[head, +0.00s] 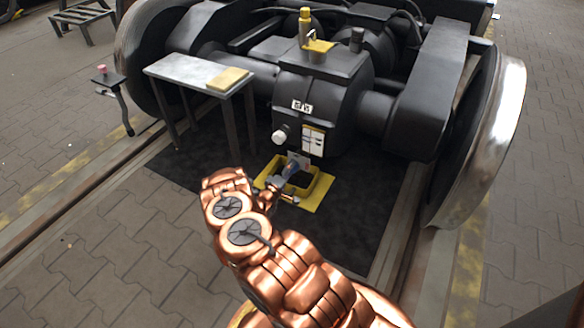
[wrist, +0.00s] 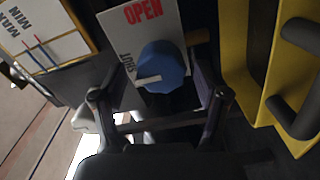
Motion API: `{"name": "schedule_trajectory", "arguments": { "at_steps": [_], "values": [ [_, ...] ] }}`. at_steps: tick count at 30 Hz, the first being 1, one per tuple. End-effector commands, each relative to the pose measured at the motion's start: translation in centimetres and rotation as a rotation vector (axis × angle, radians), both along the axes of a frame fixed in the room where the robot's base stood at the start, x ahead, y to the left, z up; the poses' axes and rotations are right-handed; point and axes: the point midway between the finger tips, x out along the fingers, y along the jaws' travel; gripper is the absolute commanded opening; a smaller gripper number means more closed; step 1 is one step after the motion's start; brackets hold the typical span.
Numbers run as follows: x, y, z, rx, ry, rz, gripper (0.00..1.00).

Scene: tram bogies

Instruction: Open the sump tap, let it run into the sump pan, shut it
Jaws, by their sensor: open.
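The sump tap has a blue knob (wrist: 166,68) with a white pointer bar, in front of a white plate (wrist: 150,28) marked OPEN in red and, partly hidden, SHUT. The pointer lies to the left, near the SHUT lettering. My gripper (wrist: 160,100) is open, one finger on each side of the knob in the picture; I cannot tell whether they touch it. In the head view my gripper (head: 292,168) is low in front of the dark gearbox, over the yellow sump pan (head: 321,190). The pan (wrist: 235,65) is at the right in the wrist view. No running oil is visible.
The gearbox (head: 318,85) carries a MIN/MAX card (wrist: 38,35) and a white round knob (head: 279,137). A grey bench (head: 180,72) with a yellow pad stands at the left. Wheels (head: 490,130) flank the bogie. The dark mat (head: 350,230) has free room on the right.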

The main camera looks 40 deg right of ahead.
Motion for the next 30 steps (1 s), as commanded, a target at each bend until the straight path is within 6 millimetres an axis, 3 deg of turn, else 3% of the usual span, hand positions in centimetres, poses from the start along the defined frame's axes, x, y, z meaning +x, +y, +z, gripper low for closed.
{"name": "schedule_trajectory", "arguments": {
  "at_steps": [9,15,30],
  "values": [
    [-1.7,6.1,-0.2,0.003,0.005,0.005,0.73],
    [-2.5,8.5,-0.2,0.004,0.004,0.002,0.73],
    [-2.9,9.4,-0.2,0.003,0.003,0.001,0.73]
  ]
}}
